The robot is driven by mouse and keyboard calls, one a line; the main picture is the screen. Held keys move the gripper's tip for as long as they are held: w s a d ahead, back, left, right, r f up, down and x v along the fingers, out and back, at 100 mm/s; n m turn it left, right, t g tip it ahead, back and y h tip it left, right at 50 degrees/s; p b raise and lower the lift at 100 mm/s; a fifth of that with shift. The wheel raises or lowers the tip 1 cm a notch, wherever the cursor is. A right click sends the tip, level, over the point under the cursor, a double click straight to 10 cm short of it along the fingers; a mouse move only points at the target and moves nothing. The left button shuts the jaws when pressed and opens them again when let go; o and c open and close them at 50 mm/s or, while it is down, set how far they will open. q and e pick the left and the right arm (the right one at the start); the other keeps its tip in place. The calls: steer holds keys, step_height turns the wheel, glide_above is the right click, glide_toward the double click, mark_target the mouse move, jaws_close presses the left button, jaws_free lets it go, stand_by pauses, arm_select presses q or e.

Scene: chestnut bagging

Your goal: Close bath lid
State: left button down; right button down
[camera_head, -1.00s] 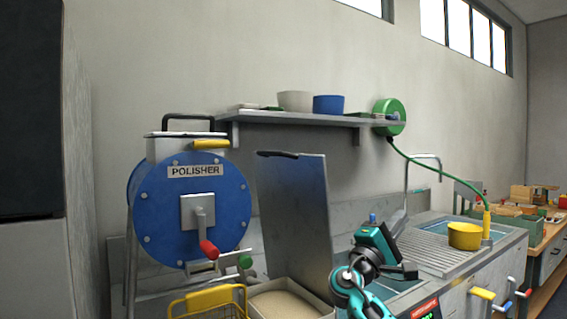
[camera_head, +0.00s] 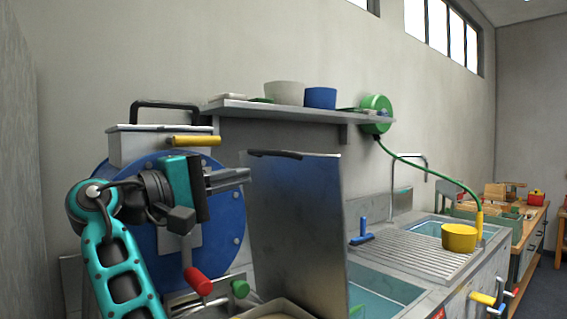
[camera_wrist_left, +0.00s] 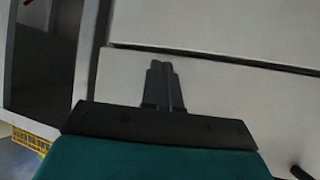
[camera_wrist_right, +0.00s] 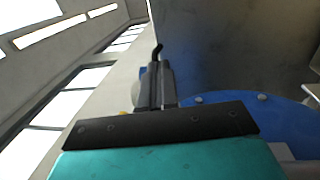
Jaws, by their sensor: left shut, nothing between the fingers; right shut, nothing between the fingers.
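The bath lid (camera_head: 297,220) is a grey metal panel standing upright and open, with a black handle (camera_head: 275,154) along its top edge. A basin of teal water (camera_head: 382,288) lies right of its foot. My right gripper (camera_head: 246,177) is shut and empty at the lid's left side, a little below the handle; I cannot tell whether it touches the lid. In the right wrist view, a grey panel, likely the lid (camera_wrist_right: 225,45), fills the area ahead of the fingers. My left gripper (camera_wrist_left: 165,85) is shut and empty before pale panels, outside the head view.
The blue polisher drum (camera_head: 222,240) with a red-knobbed crank stands behind my right arm. A shelf (camera_head: 300,112) with bowls runs above the lid. A blue-handled tool (camera_head: 362,232) and a yellow pot (camera_head: 459,238) stand on the counter at right.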

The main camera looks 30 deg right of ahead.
mark_target(309, 159)
steer(key=d, duration=0.4)
steer(key=d+r, duration=0.1)
steer(key=d, duration=0.4)
steer(key=w+d+r, duration=0.1)
steer(key=d, duration=0.3)
steer(key=shift+d, duration=0.15)
